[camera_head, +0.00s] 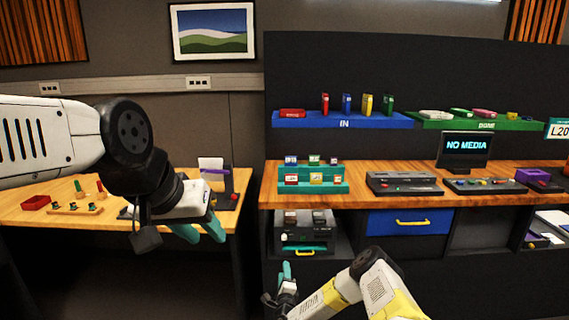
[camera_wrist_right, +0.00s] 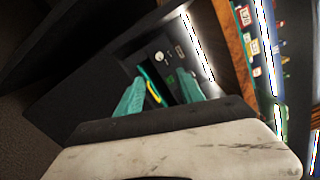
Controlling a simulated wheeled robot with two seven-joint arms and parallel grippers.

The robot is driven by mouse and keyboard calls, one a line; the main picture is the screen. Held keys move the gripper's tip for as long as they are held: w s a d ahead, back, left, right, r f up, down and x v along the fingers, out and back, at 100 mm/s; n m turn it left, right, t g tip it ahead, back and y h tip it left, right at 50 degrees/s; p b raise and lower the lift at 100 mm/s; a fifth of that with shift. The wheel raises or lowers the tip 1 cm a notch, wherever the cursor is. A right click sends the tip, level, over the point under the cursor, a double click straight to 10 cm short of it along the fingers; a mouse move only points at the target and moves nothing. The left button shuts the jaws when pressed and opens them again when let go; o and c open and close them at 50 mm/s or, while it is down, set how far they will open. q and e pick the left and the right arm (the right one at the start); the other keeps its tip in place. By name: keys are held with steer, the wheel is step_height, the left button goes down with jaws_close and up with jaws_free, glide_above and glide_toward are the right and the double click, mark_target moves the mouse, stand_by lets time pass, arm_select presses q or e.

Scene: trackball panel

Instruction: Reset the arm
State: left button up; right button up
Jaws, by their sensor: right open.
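My left gripper (camera_head: 199,231) hangs at the left, in front of the wooden side table, with its two teal fingers apart and nothing seen between them. My right gripper (camera_head: 278,281) is low in the middle of the head view, below and in front of the cabinet shelf. In the right wrist view my right gripper (camera_wrist_right: 163,84) is open and empty, its teal fingers pointing toward the dark device with a yellow handle (camera_wrist_right: 153,93). That device (camera_head: 303,237) sits in the open shelf under the counter. My right arm is bent, coming in from the bottom.
The wooden counter (camera_head: 371,200) holds a teal rack (camera_head: 312,187), a grey trackball panel (camera_head: 404,184) and a button panel. A blue drawer (camera_head: 408,222) is below. A blue IN shelf (camera_head: 343,121) and green DONE shelf (camera_head: 476,124) are above. The side table (camera_head: 95,218) stands left.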

steer(key=w+a+r+n+g+y, duration=0.1)
steer(key=w+r+n+g+y, duration=0.15)
steer(key=r+n, duration=0.45)
steer(key=w+a+r+n+g+y, duration=0.1)
steer(key=w+r+n+y, duration=0.25)
steer(key=r, duration=0.65)
steer(key=s+d+r+n+g+h, duration=0.1)
steer(key=s+d+r+n+g, duration=0.2)
steer(key=r, duration=0.7)
steer(key=s+d+r+n+g+h, duration=0.1)
steer(key=s+d+r+n, duration=0.25)
steer(key=r, duration=0.55)
steer(key=s+d+r+n+g+h, duration=0.1)
steer(key=s+d+r, duration=0.3)
steer(key=s, duration=0.5)
steer(key=s+d+r+n+g+h, duration=0.1)
steer(key=s+d+r+n, duration=0.1)
steer(key=s+r, duration=0.6)
steer(key=s+d+g, duration=0.1)
steer(key=s+d, duration=0.1)
steer(key=s, duration=0.9)
steer(key=s+d+n+g, duration=0.1)
steer(key=s+d, duration=0.1)
steer(key=s, duration=1)
steer(key=shift+n, duration=0.3)
steer(key=shift+r, duration=0.1)
steer(key=shift+c, duration=0.3)
